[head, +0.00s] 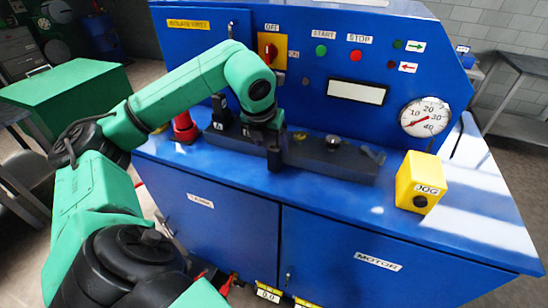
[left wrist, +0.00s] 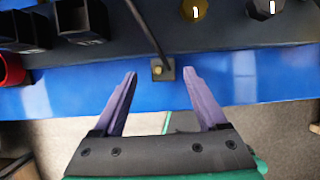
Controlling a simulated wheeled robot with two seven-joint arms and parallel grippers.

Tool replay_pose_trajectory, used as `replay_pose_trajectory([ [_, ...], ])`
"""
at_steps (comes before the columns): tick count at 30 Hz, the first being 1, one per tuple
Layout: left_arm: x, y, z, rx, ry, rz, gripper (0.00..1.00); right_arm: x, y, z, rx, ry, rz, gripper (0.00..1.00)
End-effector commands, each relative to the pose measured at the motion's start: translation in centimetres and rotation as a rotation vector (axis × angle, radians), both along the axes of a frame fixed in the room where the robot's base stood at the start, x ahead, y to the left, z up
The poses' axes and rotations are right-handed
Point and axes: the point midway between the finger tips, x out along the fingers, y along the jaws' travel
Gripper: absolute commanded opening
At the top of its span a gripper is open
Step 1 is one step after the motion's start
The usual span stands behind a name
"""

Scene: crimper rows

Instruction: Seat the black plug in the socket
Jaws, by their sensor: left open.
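A small dark square piece with a brass centre, which looks like the black plug (left wrist: 163,74), stands at the console ledge in the left wrist view. A thin dark cable or rod runs from it up and left. In the head view a black block (head: 275,159) below my wrist appears to be the same piece. My left gripper (left wrist: 161,84) is open, its purple fingers apart on either side just short of the plug, nothing held. Black open boxes (left wrist: 82,22), possibly including the socket, stand to the left; I cannot tell which is the socket. My right gripper is not in view.
A dark strip (head: 325,160) on the blue console bears a silver knob (head: 333,142). A red cup-like part (head: 185,127) stands left, a yellow JOG box (head: 418,182) right. The upright panel with switches and gauge (head: 425,117) rises behind. The front ledge is mostly clear.

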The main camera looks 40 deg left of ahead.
Motion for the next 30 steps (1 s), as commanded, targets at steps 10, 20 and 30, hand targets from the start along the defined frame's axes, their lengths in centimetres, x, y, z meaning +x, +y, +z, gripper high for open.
replay_pose_trajectory([
  [10, 1.7, 0.3, -4.6, 0.000, 0.002, -0.001, 0.75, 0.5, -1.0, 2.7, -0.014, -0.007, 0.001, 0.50],
  [20, 1.7, 0.3, -4.7, 0.000, 0.002, -0.001, 0.06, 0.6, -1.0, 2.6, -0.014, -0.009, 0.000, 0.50],
  [30, 1.7, 0.3, -4.4, 0.000, 0.000, 0.000, 0.00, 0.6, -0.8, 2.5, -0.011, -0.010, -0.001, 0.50],
])
